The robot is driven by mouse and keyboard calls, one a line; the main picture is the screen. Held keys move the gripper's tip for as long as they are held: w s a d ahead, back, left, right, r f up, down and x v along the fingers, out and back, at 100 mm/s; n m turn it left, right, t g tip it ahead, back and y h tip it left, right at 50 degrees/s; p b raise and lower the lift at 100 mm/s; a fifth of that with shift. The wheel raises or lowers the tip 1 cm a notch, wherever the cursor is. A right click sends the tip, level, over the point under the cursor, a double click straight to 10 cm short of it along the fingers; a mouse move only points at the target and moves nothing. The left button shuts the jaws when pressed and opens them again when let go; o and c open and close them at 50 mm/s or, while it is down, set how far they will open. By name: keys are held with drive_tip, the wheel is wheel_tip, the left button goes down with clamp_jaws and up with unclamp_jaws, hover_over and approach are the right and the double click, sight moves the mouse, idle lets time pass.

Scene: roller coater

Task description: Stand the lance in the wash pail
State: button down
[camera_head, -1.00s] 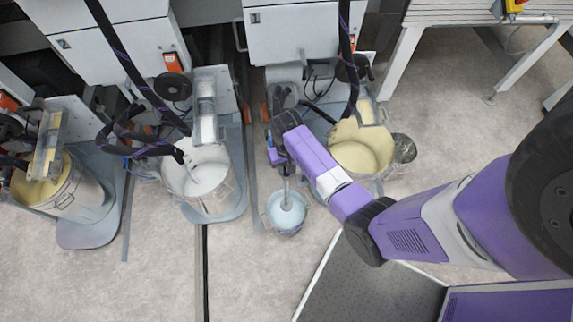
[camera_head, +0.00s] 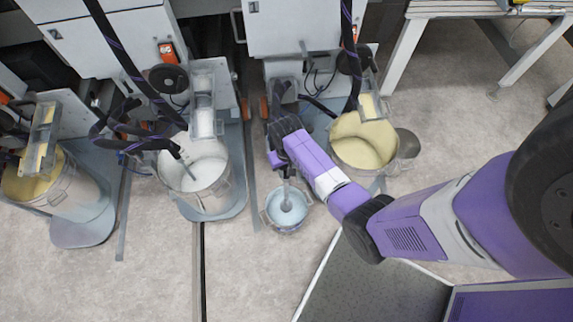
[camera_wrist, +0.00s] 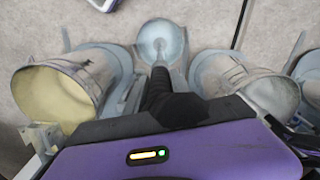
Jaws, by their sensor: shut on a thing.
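The wash pail (camera_head: 270,222) is a small pail of pale blue liquid on the floor, below the middle of the head view. It also shows at the top of the wrist view (camera_wrist: 143,38). My gripper (camera_head: 283,172) is above the pail and shut on the lance. The lance's thin grey rod (camera_head: 286,191) runs down into the pail, its lower end in the liquid. In the wrist view, its thick dark upper part (camera_wrist: 158,86) leads from the jaws toward the pail. The fingertips and the lance's lowest tip are hidden.
A pail of white paint (camera_head: 222,190) stands left of the wash pail, with another lance (camera_head: 186,168) in it. A pail of yellow paint (camera_head: 362,170) stands to the right. Dark hoses (camera_head: 125,55) hang from the white machine (camera_head: 300,35). Floor in front is clear.

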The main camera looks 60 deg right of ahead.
sight(287, 185)
drive_tip(key=shift+f+b, duration=7.45)
drive_tip(key=shift+f, duration=2.15)
drive_tip(key=shift+f+b, duration=0.95)
drive_tip(key=shift+f, duration=0.2)
drive_tip(key=c, duration=1)
unclamp_jaws()
wheel_tip(287, 185, up, 8)
drive_tip(key=shift+f+p, duration=0.1)
drive_tip(key=shift+p, duration=1.15)
